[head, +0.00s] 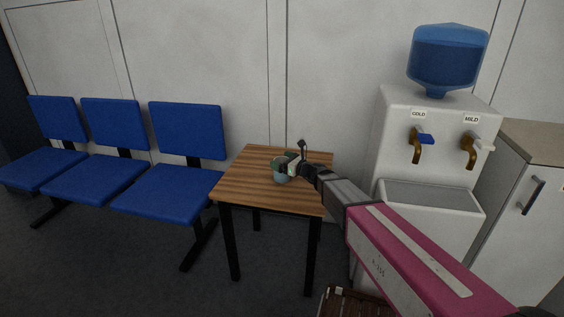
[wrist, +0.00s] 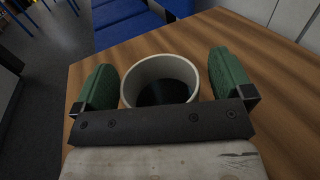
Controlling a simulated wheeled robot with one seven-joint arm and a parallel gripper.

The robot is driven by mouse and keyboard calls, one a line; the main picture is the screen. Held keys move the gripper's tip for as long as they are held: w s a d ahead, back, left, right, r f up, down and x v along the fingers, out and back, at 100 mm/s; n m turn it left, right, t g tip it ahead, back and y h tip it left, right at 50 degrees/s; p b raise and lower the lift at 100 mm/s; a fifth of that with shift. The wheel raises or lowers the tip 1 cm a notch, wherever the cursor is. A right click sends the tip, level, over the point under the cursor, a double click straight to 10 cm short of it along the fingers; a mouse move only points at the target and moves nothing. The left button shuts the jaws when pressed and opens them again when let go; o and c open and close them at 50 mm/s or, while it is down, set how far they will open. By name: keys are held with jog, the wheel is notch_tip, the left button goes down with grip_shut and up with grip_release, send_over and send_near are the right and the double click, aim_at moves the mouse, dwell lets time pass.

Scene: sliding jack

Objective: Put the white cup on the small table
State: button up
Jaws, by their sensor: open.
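The white cup (wrist: 160,70) stands upright between the two green fingers of my gripper (wrist: 164,64) in the wrist view. Its round rim is pale and its inside is dark. The fingers are open, one on each side of the cup, with a small gap showing at each side. The small table (head: 250,185) has a brown wooden top and black legs. In the head view my gripper (head: 282,170) is low over the middle of the tabletop, and it largely hides the cup. The cup appears to rest on the tabletop.
A row of blue chairs (head: 165,188) stands to the left of the table. A white water dispenser (head: 395,145) with a blue bottle (head: 447,58) stands to the right, beside a cabinet (head: 530,215). A slatted brown object (head: 350,303) is low at the front. The tabletop's left part is clear.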

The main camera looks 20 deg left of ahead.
jog(key=shift+r, duration=0.1)
jog(key=shift+s+d, duration=0.1)
jog(key=shift+d, duration=0.15)
jog(key=v, duration=1.1)
jog(key=shift+d, duration=0.2)
jog(key=shift+s, duration=0.1)
